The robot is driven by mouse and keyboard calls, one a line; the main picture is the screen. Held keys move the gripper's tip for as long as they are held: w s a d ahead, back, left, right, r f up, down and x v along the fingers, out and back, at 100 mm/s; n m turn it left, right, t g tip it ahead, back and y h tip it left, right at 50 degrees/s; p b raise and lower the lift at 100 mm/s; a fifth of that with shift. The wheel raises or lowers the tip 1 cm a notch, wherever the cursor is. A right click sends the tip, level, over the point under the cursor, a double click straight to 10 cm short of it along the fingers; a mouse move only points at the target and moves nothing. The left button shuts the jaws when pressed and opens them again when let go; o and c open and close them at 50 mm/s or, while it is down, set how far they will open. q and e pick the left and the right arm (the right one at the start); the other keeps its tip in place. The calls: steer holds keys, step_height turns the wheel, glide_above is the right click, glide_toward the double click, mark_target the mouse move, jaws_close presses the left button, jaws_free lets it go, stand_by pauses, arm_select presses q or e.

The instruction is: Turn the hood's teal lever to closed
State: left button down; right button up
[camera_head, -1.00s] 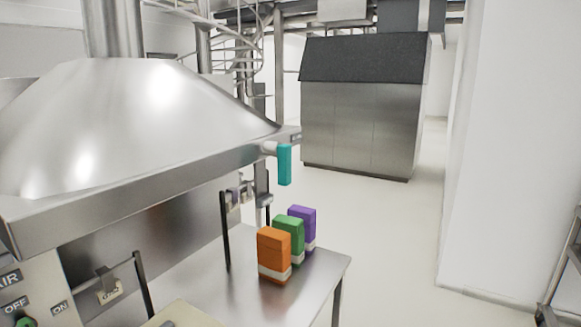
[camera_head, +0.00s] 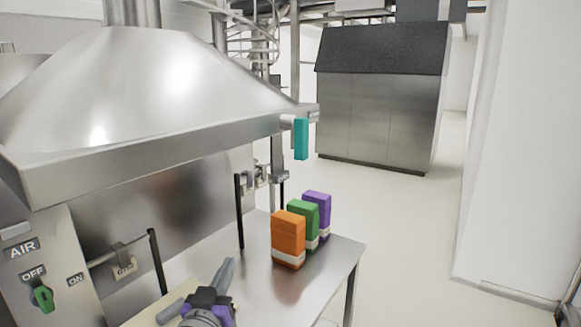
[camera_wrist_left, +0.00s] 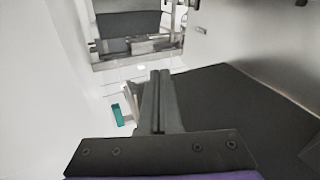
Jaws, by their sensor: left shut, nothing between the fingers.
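The teal lever (camera_head: 301,138) hangs straight down from a short stub at the right front corner of the steel hood (camera_head: 140,165). In the left wrist view a small teal piece, which looks like the lever (camera_wrist_left: 117,115), shows left of the fingers. My left gripper (camera_head: 228,268) is low at the bottom of the head view, over the steel table and below the hood. Its fingers are together and empty, also in the left wrist view (camera_wrist_left: 163,78). It is well apart from the lever. My right gripper is not in view.
Orange (camera_head: 288,238), green (camera_head: 303,222) and purple (camera_head: 318,208) boxes stand on the steel table (camera_head: 335,262) below the lever. A panel with a green knob (camera_head: 43,297) and a rail on black posts (camera_head: 157,262) are at left. Floor on the right is clear.

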arm_select(q)
steer(key=d+r+m+t+h+b, duration=0.2)
steer(key=d+r+m+t+h, duration=0.2)
steer(key=r+h, duration=0.7)
step_height(320, 180, up, 2)
steer(key=shift+w+d+r+m+h, duration=0.15)
steer(key=shift+d+m+h, duration=0.25)
steer(key=shift+d+m, duration=0.8)
steer(key=p, duration=0.1)
glide_toward(298, 141)
step_height(298, 141, up, 4)
steer(key=w+d, duration=0.1)
steer(key=w, duration=0.1)
steer(key=shift+w+d, duration=0.35)
steer(key=shift+w, duration=0.05)
steer(key=shift+w+d, duration=0.2)
steer(key=shift+w, duration=0.2)
steer(key=shift+w, duration=0.1)
